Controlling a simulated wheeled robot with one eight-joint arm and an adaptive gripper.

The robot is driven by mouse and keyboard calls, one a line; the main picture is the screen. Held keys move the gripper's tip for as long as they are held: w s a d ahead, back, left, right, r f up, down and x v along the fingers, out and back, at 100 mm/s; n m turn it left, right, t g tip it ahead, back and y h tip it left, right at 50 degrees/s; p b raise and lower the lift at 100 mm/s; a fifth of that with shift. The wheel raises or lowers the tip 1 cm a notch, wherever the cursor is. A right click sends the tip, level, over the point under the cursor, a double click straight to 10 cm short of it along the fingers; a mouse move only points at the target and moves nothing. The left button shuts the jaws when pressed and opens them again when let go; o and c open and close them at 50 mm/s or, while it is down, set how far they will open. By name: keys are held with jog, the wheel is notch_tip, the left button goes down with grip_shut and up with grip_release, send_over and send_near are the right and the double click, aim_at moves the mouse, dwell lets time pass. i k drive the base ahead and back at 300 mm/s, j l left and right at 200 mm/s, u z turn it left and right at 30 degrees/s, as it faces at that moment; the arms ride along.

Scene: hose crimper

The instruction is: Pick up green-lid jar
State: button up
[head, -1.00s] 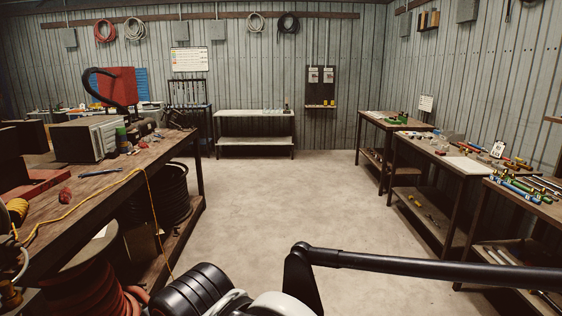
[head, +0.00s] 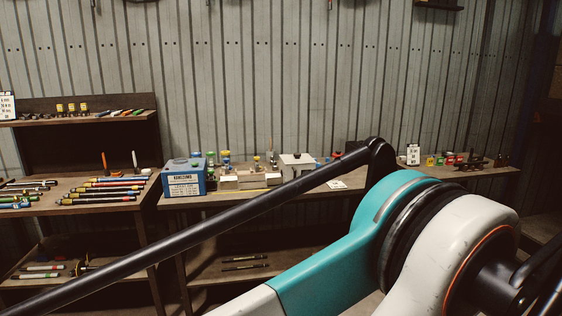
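Small jars or bottles with coloured lids (head: 225,156) stand on the far bench in the head view, just right of a blue box (head: 184,178). One or two of their lids look green, but they are too small to tell which is the green-lid jar. My arm crosses the right and lower part of the view in front of the bench. My gripper is out of view, so its state and anything in it cannot be seen.
The bench (head: 205,201) runs along a corrugated metal wall, with small fittings and a sign (head: 413,155) at its right. At left, another bench (head: 97,207) holds several coloured rods. My arm hides part of the bench front and lower shelf.

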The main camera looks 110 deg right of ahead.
aim_at(211, 157)
jog(key=z, duration=3.35)
jog(key=i+j+z, duration=0.4)
jog(key=i, duration=0.65)
jog(key=i+j+z, duration=0.35)
jog(key=i+j, duration=0.2)
jog(key=i, duration=0.5)
jog(key=i+j+z, duration=0.4)
jog(key=i+j, duration=0.45)
jog(key=i, duration=0.1)
